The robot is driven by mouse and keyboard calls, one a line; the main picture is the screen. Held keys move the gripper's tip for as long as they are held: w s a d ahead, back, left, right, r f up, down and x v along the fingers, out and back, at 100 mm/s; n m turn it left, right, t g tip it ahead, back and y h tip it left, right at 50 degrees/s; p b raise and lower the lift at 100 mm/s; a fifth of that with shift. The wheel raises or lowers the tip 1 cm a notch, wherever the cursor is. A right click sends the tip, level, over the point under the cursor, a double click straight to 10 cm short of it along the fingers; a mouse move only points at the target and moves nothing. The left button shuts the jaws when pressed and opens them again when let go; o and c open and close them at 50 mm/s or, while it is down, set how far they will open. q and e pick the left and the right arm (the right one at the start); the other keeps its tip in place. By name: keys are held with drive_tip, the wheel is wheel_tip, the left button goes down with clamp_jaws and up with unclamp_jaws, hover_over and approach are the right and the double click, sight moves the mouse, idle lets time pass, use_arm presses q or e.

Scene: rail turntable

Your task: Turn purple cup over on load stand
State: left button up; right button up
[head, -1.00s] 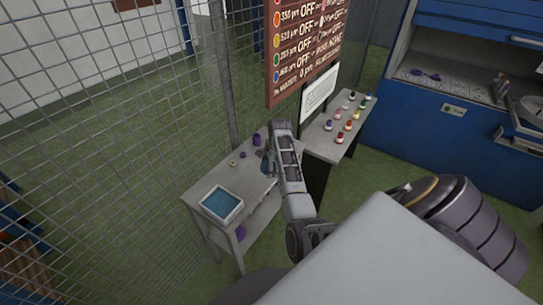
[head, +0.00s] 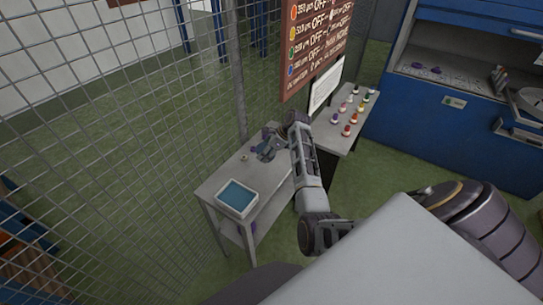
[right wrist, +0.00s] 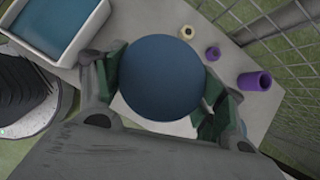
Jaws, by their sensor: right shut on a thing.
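My right gripper (head: 265,150) is over the grey table (head: 212,187) beside the mesh fence. In the right wrist view its fingers (right wrist: 160,92) are shut on a dark blue round thing (right wrist: 160,78), seen face on. In the head view the gripper seems to hide the cup. I cannot tell which part is the load stand. My left gripper is not in view.
A small purple ring (right wrist: 213,53) and a beige nut-like piece (right wrist: 187,32) lie near the cup. A white tray with a blue inside (head: 237,198) is at the table's front. Several coloured pieces stand on a second table (head: 327,135). The fence (head: 120,150) borders the left.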

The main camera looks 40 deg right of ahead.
drive_tip(key=shift+w+r+m+t, duration=0.1)
drive_tip(key=shift+r+m+t, duration=0.05)
drive_tip(key=shift+m+t, duration=0.2)
drive_tip(key=shift+d+m+t+y, duration=0.2)
drive_tip(key=shift+m+t+y, duration=0.15)
drive_tip(key=shift+t+y, duration=0.1)
drive_tip(key=shift+w+t, duration=0.1)
drive_tip(key=shift+t, duration=0.2)
drive_tip(key=shift+a, duration=0.1)
